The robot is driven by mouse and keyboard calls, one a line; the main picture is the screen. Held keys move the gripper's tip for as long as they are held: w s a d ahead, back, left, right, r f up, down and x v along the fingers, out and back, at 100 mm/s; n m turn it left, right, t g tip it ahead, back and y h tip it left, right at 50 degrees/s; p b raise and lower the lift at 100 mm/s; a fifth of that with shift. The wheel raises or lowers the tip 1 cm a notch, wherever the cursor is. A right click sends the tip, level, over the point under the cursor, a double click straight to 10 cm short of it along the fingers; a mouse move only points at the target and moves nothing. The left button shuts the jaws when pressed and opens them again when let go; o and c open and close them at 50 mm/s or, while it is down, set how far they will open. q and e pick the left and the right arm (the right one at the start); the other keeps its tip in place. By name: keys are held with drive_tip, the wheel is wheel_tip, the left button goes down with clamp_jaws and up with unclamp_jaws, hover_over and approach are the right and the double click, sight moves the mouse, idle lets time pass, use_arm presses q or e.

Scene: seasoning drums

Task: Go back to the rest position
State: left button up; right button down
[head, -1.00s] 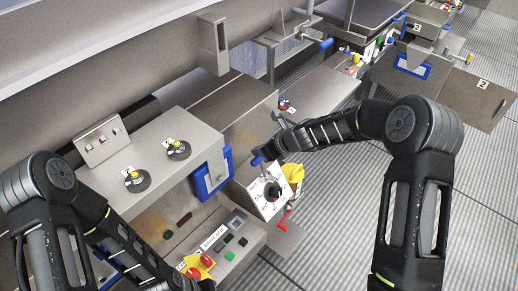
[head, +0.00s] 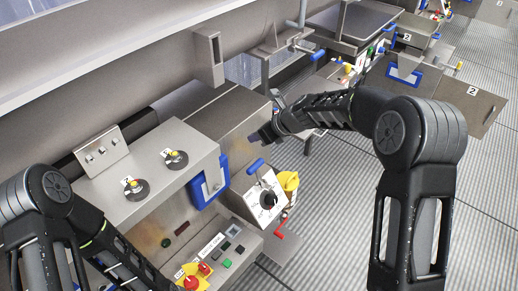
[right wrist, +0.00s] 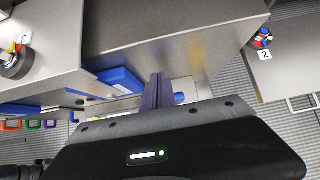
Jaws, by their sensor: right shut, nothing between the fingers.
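My right gripper (head: 258,137) is shut and empty. In the head view it is in the air beside the steel housing, above and apart from the blue handle (head: 256,165) of the white switch box. Its closed dark fingers also show in the right wrist view (right wrist: 158,92), pointing toward the steel housing. My right arm is bent, with its elbow at the right. My left arm comes in at the lower left and runs down past the bottom edge, so its gripper is out of view.
The white switch box (head: 262,200) has a black knob and a yellow part beside it. A blue-framed latch (head: 209,183) is on the steel machine. Striped floor (head: 340,200) is open at the right.

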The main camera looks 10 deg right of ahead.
drive_tip(key=shift+w+a+r, duration=0.1)
drive_tip(key=shift+w+r, duration=0.15)
drive_tip(key=shift+r, duration=0.15)
drive_tip(key=s+d+f+n+g+h+b, duration=0.1)
drive_tip(key=s+f+n+h, duration=0.1)
drive_tip(key=s+f+n, duration=0.6)
drive_tip(key=s+f+n+g+h, duration=0.1)
drive_tip(key=s+f+n, duration=0.4)
drive_tip(key=f+n, duration=0.55)
drive_tip(key=s+a+f+n+g+b, duration=0.1)
drive_tip(key=s+f+n, duration=0.1)
drive_tip(key=s+f, duration=0.3)
drive_tip(key=s+a+f+n+g+y+b, duration=0.1)
drive_tip(key=s+a+f+n, duration=0.1)
drive_tip(key=s, duration=1.1)
drive_tip(key=s+a+f+n+g+b, duration=0.1)
drive_tip(key=s+a+f+n+g, duration=0.1)
drive_tip(key=s+f, duration=0.5)
drive_tip(key=shift+s+a+f+n, duration=0.2)
drive_tip(key=shift+s+f+n, duration=0.1)
drive_tip(key=shift+s+n, duration=0.7)
